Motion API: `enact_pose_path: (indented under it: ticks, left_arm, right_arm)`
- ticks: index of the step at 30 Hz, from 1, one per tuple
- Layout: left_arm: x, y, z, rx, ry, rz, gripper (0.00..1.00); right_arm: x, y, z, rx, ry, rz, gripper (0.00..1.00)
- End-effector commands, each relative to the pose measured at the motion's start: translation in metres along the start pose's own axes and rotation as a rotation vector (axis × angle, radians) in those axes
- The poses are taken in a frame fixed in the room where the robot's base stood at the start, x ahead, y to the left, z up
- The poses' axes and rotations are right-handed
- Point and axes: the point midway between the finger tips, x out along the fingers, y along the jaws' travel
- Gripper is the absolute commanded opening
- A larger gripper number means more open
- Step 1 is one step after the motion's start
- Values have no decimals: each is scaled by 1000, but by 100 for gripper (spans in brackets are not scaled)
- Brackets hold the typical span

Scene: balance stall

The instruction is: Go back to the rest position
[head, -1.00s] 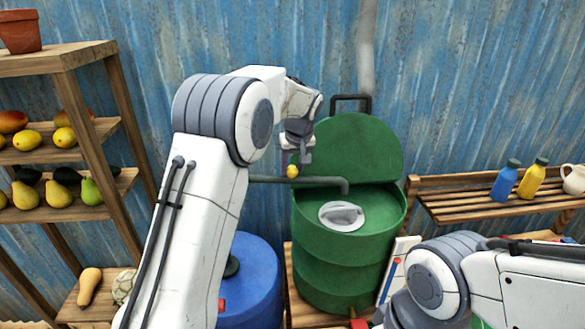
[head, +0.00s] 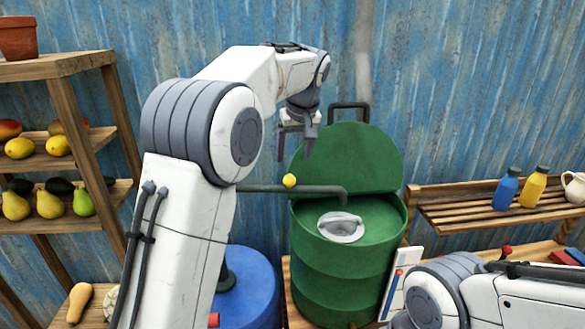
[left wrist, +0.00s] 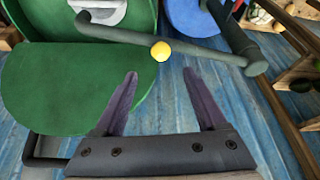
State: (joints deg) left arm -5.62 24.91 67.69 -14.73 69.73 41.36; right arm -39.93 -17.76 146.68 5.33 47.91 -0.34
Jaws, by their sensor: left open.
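My left gripper (head: 298,146) is open and empty in the head view, raised in front of the blue wall and above a grey pipe. Its two fingers (left wrist: 160,98) stand apart in the left wrist view with nothing between them. A small yellow ball (head: 289,181) sits at the grey pipe (head: 318,188), below the fingertips and apart from them. The ball also shows in the left wrist view (left wrist: 160,51), just beyond the fingertips. My right arm shows at the lower right of the head view, but its gripper is out of view.
A green barrel (head: 345,270) with a raised lid (head: 345,158) stands right of the gripper. A blue barrel (head: 250,285) stands below the pipe. A wooden fruit shelf (head: 75,65) is at left. A slatted bench (head: 450,207) with a blue bottle (head: 506,188) and yellow bottle (head: 532,187) is at right.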

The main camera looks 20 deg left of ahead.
Motion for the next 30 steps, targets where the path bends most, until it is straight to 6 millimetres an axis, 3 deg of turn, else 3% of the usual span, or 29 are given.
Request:
enact_pose_path:
  ticks: [4,13,17,20,24,30]
  left_arm:
    - [-9,0,0,0,1,1,73]
    - [-10,0,1,1,0,1,73]
    - [-8,7,21,53,-18,15,73]
    - [-3,19,64,167,-54,47,73]
    - [5,28,155,395,-123,114,73]
    - [22,7,291,718,-217,209,73]
  right_arm:
    - [2,0,0,1,0,0,50]
    - [2,0,0,1,0,0,50]
    - [8,1,0,1,0,0,50]
    - [18,1,1,1,0,0,50]
    - [37,3,2,3,0,0,50]
    - [62,4,3,5,0,0,50]
